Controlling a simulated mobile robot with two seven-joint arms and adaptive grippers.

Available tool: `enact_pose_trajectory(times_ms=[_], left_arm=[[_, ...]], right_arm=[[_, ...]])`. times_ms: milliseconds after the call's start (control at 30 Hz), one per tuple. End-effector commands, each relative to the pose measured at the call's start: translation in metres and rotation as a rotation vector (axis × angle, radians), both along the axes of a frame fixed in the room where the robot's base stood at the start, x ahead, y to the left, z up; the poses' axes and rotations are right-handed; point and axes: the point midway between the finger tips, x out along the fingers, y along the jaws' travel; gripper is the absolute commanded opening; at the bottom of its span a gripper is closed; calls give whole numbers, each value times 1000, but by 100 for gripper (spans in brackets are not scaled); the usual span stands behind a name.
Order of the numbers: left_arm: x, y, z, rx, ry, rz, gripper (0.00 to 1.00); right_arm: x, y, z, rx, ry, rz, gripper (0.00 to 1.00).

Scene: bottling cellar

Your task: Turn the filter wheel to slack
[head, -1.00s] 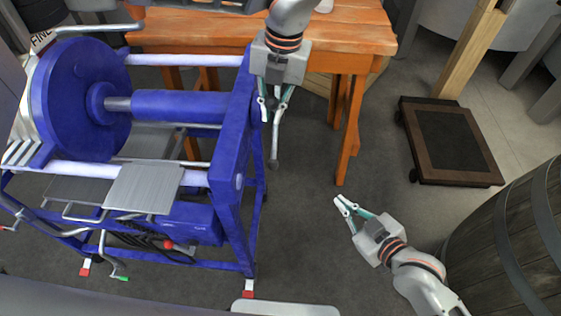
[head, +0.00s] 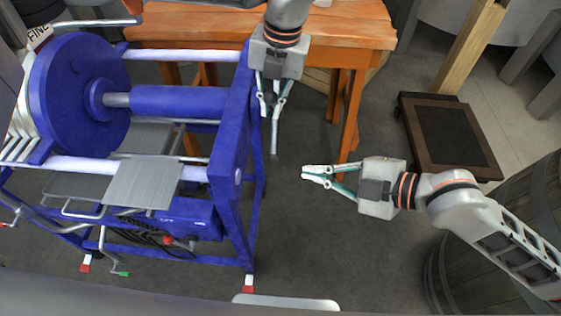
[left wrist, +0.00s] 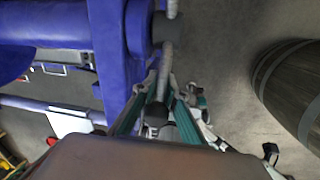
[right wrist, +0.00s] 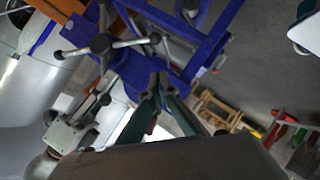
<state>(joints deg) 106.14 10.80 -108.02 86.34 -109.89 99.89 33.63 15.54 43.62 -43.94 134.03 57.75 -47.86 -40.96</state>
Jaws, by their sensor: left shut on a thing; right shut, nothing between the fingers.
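The filter wheel (right wrist: 101,44) is a grey hub with several thin spokes ending in dark knobs. It sits on the outer face of the blue press's end plate and shows best in the right wrist view. In the head view only one spoke (head: 274,138) shows clearly, hanging below my left gripper (head: 271,112). My left gripper is shut on a spoke; in the left wrist view the spoke (left wrist: 166,68) and its dark knob lie between the fingers. My right gripper (head: 304,172) is shut and empty, pointing left toward the press, apart from the wheel.
The blue filter press (head: 228,150) fills the left. An orange wooden table (head: 345,30) stands behind my left gripper. A dark wheeled platform (head: 450,135) and a barrel (head: 455,265) are at the right. Floor is clear between press and platform.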

Motion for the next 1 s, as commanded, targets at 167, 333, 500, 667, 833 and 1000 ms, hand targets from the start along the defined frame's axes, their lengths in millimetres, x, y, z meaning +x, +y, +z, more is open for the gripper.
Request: enact_pose_trajectory(times_ms=[167,333,500,667,833,1000], left_arm=[[-3,-6,4,-9,2,-8,0],[-3,-6,4,-9,2,-8,0],[-3,-6,4,-9,2,-8,0],[-3,-6,4,-8,2,-8,0],[-3,-6,4,-9,2,-8,0],[-3,-6,4,-8,3,-8,0]], right_arm=[[11,22,-10,5,2,-1,0],[23,45,-21,5,1,-2,0],[34,68,-33,5,3,-2,0],[50,75,-50,1,3,-4,0],[61,77,-61,1,1,-4,0],[65,78,-65,2,1,-3,0]])
